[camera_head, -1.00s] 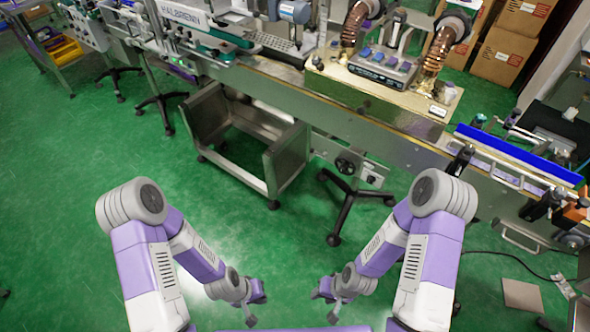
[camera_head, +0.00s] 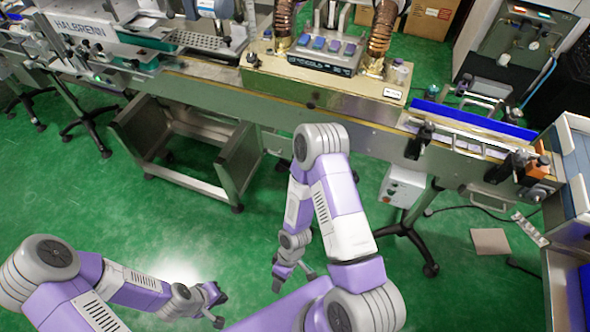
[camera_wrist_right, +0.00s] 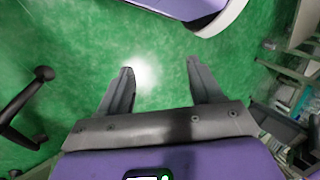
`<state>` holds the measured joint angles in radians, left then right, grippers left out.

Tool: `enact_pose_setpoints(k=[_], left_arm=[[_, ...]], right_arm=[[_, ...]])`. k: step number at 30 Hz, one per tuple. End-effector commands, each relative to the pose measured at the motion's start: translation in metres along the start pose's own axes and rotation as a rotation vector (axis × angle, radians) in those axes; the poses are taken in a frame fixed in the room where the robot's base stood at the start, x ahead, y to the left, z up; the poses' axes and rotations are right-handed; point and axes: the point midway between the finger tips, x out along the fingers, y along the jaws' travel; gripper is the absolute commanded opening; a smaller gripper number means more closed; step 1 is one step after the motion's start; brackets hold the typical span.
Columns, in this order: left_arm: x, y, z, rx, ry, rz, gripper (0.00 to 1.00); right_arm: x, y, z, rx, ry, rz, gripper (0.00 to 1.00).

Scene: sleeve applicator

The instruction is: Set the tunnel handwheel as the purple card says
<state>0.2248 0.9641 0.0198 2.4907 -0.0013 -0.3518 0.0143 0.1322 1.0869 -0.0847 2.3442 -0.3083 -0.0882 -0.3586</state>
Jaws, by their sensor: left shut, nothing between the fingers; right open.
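The tunnel (camera_head: 325,58) stands on the conveyor at the top centre of the head view. It is a brass-coloured housing with copper hoses and a panel of blue and purple tabs. I cannot make out the handwheel or identify the purple card; my right arm covers part of the conveyor's front below the tunnel. My left gripper (camera_head: 219,308) is shut and empty, low over the green floor. My right gripper (camera_head: 292,280) is open and empty, also over the floor and well short of the conveyor. Its spread fingers show in the right wrist view (camera_wrist_right: 160,76).
The conveyor (camera_head: 210,92) crosses the view. A metal bin frame (camera_head: 185,150) stands under it at left. A white box (camera_head: 402,187) on a black-legged stand is below it at right. A blue rail (camera_head: 475,120) lies at right. Green floor lies open in front.

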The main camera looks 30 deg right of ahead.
Motion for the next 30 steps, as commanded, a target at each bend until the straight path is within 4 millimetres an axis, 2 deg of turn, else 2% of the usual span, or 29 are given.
enact_pose_setpoints(k=[1, 4, 6, 8, 9, 11, 12, 13, 15, 17, 18, 21, 24, 27, 30], left_arm=[[0.004, -0.001, 0.000, 0.000, 0.000, 0.000, 0.00], [0.009, -0.003, 0.000, 0.000, 0.000, 0.000, 0.00], [0.011, -0.004, 0.000, 0.000, 0.000, 0.000, 0.00], [0.014, -0.005, -0.001, 0.000, 0.000, 0.000, 0.00], [0.015, -0.006, -0.001, 0.000, 0.000, 0.000, 0.00], [0.018, -0.007, -0.001, 0.000, 0.000, 0.000, 0.00], [0.019, -0.007, -0.001, 0.000, 0.000, 0.000, 0.00], [0.021, -0.008, -0.001, 0.000, 0.000, 0.000, 0.00], [0.023, -0.009, -0.001, 0.000, 0.000, 0.000, 0.00], [0.025, -0.009, -0.001, 0.000, 0.000, 0.000, 0.00], [0.026, -0.010, -0.001, 0.000, 0.000, 0.000, 0.00], [0.028, -0.010, -0.001, 0.000, 0.000, 0.000, 0.00], [0.029, -0.011, -0.001, 0.000, 0.000, 0.000, 0.00], [0.030, -0.011, -0.001, 0.000, 0.000, 0.000, 0.00], [0.033, -0.012, -0.001, 0.000, 0.000, 0.000, 0.00]], right_arm=[[0.016, 0.011, 0.013, -0.241, -0.105, -0.004, 0.65], [0.032, 0.046, 0.044, -0.760, -0.355, -0.031, 0.65], [0.033, 0.082, 0.062, -1.111, -0.561, -0.069, 0.65], [0.028, 0.118, 0.071, -1.395, -0.760, -0.118, 0.65], [0.020, 0.145, 0.072, -1.573, -0.907, -0.160, 0.65], [0.003, 0.184, 0.066, -1.813, -1.154, -0.243, 0.65], [-0.010, 0.210, 0.056, -1.953, -1.332, -0.311, 0.65], [-0.021, 0.227, 0.045, -2.040, -1.473, -0.368, 0.65], [-0.049, 0.259, 0.013, -2.181, -1.814, -0.523, 0.65], [-0.071, 0.277, -0.021, -2.225, -2.105, -0.665, 0.65], [-0.085, 0.284, -0.044, 2.037, 2.102, 0.699, 0.65], [-0.110, 0.287, -0.096, 1.634, 2.075, 0.757, 0.65], [-0.124, 0.282, -0.130, 1.378, 2.059, 0.792, 0.65], [-0.130, 0.280, -0.147, 1.257, 2.050, 0.810, 0.65], [-0.136, 0.287, -0.153, 1.226, 2.050, 0.815, 0.65]])
